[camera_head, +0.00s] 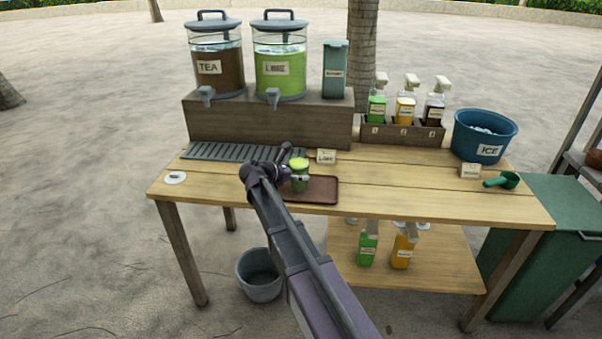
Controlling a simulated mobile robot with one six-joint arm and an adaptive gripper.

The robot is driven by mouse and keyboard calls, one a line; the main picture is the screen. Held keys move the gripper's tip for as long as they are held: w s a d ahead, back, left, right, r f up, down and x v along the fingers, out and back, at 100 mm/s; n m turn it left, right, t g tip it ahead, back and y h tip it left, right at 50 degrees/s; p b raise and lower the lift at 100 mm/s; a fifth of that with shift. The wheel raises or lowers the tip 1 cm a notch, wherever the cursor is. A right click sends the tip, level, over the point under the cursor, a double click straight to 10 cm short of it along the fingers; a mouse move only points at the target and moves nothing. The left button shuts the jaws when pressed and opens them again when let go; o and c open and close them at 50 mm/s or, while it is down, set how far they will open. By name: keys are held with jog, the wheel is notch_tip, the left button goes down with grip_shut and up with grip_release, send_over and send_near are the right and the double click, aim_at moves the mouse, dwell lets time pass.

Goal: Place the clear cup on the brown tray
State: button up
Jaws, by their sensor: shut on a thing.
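The clear cup (300,181) holds green liquid with a paler top. It stands upright at the left part of the brown tray (322,190). It looks to be on or just above the tray; I cannot tell if its base touches. My gripper (299,178) is shut on the cup, reaching it from the left. Its fingers show only partly, and my arm hides the tray's left end.
Behind stand a tea dispenser (216,65) and a green drink dispenser (281,65) on a wooden riser (265,125). A grey drip grate (225,152) lies left. A small card (326,157) stands behind the tray. A blue ice bucket (484,135) and green scoop (503,181) are right.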

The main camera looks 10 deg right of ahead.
jog(key=o, duration=1)
jog(key=shift+r, duration=0.15)
jog(key=p+v, duration=0.5)
jog(key=v, duration=0.7)
jog(key=shift+d, duration=0.1)
